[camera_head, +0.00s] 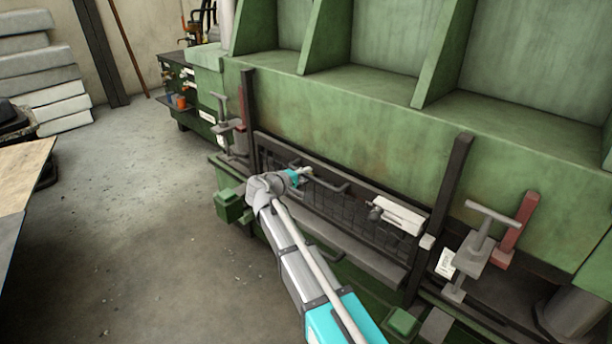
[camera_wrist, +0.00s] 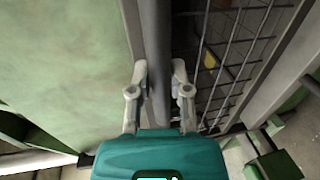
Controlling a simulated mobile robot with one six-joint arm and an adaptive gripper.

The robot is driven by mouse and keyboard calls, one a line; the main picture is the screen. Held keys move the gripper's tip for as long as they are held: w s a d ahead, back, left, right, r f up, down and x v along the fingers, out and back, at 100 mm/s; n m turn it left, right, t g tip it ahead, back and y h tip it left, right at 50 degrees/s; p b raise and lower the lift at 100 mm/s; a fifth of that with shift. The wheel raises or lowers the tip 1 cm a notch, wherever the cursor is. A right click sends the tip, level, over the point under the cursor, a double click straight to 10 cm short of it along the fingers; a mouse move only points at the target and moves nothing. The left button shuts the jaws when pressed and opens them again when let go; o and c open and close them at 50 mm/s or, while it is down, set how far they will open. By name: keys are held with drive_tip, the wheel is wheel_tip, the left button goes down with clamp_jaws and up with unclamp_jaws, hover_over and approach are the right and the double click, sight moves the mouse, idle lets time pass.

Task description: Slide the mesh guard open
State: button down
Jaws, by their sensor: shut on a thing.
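The mesh guard (camera_head: 335,212) is a dark wire panel in a dark frame, set low on the front of the green machine between two dark upright posts. A dark bar handle (camera_head: 335,187) runs along its upper part. My gripper (camera_head: 303,173) is at the left part of this handle and partly hides it. In the wrist view, the fingers of my gripper (camera_wrist: 160,80) are on either side of the grey handle bar (camera_wrist: 156,35), closed on it. The mesh (camera_wrist: 235,60) shows to the right of the bar.
A white box (camera_head: 398,216) sits at the guard's right part. The right post (camera_head: 445,190) and left post (camera_head: 248,115) flank the guard. A T-handled clamp (camera_head: 478,245) and a red lever (camera_head: 517,230) stand at right. Open floor (camera_head: 120,220) lies at left, beside a wooden tabletop (camera_head: 22,172).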

drive_tip(key=shift+r, duration=0.2)
wheel_tip(320, 180, up, 19)
drive_tip(key=p, duration=1.9)
drive_tip(key=c, duration=0.6)
unclamp_jaws()
drive_tip(key=shift+o, duration=0.2)
drive_tip(key=shift+f, duration=0.1)
